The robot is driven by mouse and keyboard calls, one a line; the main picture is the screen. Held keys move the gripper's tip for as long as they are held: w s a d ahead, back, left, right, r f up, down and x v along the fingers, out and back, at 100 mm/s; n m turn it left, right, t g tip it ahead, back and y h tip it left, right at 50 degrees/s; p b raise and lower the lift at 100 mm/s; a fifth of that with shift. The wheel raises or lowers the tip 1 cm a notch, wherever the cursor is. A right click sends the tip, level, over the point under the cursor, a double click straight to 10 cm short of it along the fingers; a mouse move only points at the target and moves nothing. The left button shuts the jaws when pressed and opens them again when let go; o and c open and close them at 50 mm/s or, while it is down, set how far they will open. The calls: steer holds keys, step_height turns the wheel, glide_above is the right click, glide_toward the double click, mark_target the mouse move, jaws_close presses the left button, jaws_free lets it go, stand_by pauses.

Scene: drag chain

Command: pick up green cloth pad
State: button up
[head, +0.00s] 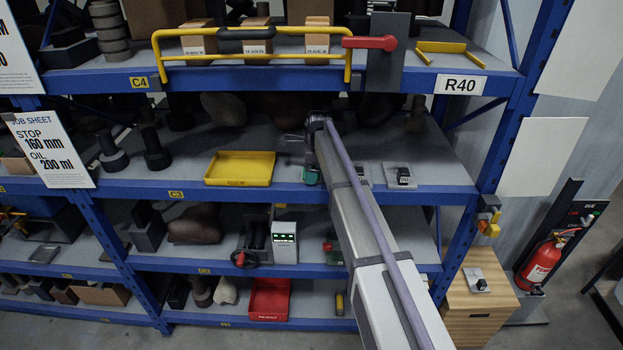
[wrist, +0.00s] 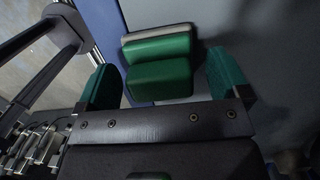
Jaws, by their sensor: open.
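The green cloth pad (wrist: 158,80) lies on the grey shelf in the wrist view. It shows as two rounded green parts side by side, with a pale strip along the far edge. My gripper (wrist: 162,62) is open, with one teal-tipped finger on each side of the pad. Gaps show between the pad and both fingers, wider on the right. I cannot tell how high the fingers are above the shelf. In the head view, a small green thing (head: 311,178), apparently the pad, is at the middle shelf's front, left of my arm. My arm largely hides the gripper there.
A yellow tray (head: 240,168) stands left of my arm on the middle shelf. A small switch box (head: 399,176) stands to the right. The upper shelf, with a yellow rail (head: 250,58) and red handle (head: 369,42), overhangs this level. Dark parts stand behind.

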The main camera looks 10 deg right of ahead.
steer(key=c, duration=1.1)
steer(key=shift+r, duration=0.1)
steer(key=shift+r+p, duration=0.85)
steer(key=shift+p, duration=0.05)
step_height(320, 180, up, 2)
steer(key=shift+r+p, duration=0.1)
steer(key=shift+p, duration=1)
steer(key=s+a, duration=0.2)
steer(key=s, duration=0.6)
steer(key=s+a, duration=0.2)
steer(key=s, duration=0.7)
steer(key=shift+s+f, duration=0.25)
